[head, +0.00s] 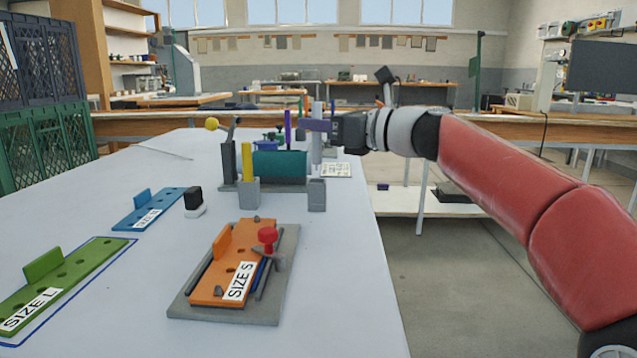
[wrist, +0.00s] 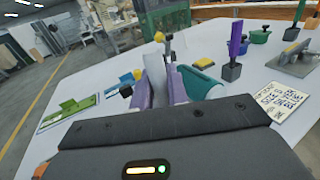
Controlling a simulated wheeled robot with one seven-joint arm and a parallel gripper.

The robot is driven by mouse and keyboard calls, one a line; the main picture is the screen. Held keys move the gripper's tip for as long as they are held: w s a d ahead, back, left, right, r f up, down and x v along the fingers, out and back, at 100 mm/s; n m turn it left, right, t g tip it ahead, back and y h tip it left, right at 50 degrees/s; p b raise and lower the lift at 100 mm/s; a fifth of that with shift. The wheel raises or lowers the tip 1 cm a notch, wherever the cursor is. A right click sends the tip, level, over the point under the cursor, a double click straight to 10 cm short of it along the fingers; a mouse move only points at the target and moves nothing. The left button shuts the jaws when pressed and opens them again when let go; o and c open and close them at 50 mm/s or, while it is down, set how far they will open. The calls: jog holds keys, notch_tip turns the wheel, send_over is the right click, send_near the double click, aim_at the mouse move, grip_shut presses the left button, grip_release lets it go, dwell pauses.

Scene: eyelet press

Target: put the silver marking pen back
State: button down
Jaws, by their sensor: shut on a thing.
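The silver marking pen (head: 317,151) hangs upright in my gripper (head: 317,125), whose purple fingers are shut on it. In the wrist view the pen (wrist: 156,76) stands between the fingers (wrist: 160,93). A small grey holder block (head: 317,196) stands on the table near its right edge, with no pen in it. In the head view the pen lines up above this block, with its lower end apart from the block; the depth between them is hard to tell. A yellow pen (head: 247,161) stands in another grey holder (head: 249,192) to the left.
A teal roll-shaped part (head: 279,164) of the press is close behind the holders. A purple upright (head: 288,127) and a yellow-knobbed lever (head: 211,124) rise nearby. An orange SIZE S plate (head: 236,265) lies in front. A printed card (head: 337,170) lies behind.

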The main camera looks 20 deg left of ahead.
aim_at(317, 164)
jog(key=shift+f+b, duration=1.2)
jog(key=shift+f, duration=2.4)
jog(key=shift+f, duration=0.1)
jog(key=c, duration=1.4)
grip_release()
jog(key=shift+o, duration=0.2)
jog(key=v, duration=1.2)
